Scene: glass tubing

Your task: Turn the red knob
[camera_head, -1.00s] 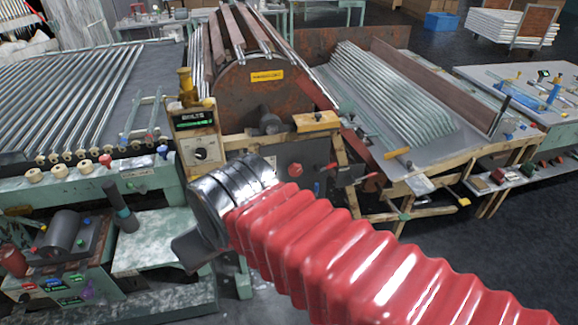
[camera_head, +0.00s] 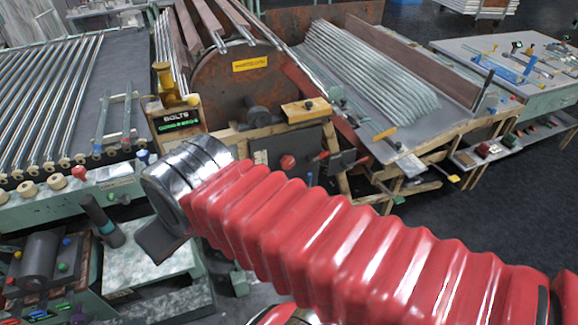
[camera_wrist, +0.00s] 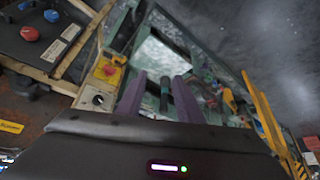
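A round red knob (camera_head: 288,162) sits on the dark panel below the rusty drum in the head view. Another red knob (camera_head: 79,172) is on the green bench at left; I cannot tell which one the task names.
A blue knob (camera_wrist: 51,15) is beside the wrist view's red knob. A display box (camera_head: 178,120) stands behind my wrist. Racks of glass tubes (camera_head: 40,100) lie at left and right. Wooden frame bars project around the panel. Open dark floor (camera_head: 480,240) lies at right.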

